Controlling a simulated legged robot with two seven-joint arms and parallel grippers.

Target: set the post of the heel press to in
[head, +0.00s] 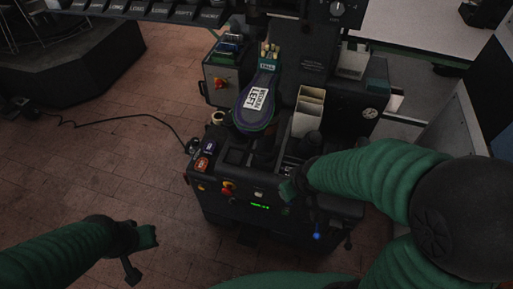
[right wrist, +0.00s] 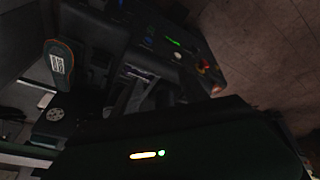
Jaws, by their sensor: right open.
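The heel press (head: 235,190) is a dark machine in the middle of the head view. A sole-shaped piece with a white "LEFT" label (head: 257,97) sits tilted at its top; it also shows in the right wrist view (right wrist: 60,68). I cannot tell which part is the post, or its setting; the parts under the sole are dark. My right gripper (head: 290,189) is open at the press's front right, beside the green display (head: 260,205); I cannot tell if it touches. My left gripper (head: 142,250) is low at the left, over bare floor and apart from the press.
A black cable (head: 120,118) crosses the floor at left. The brick floor (head: 100,170) is otherwise clear there.

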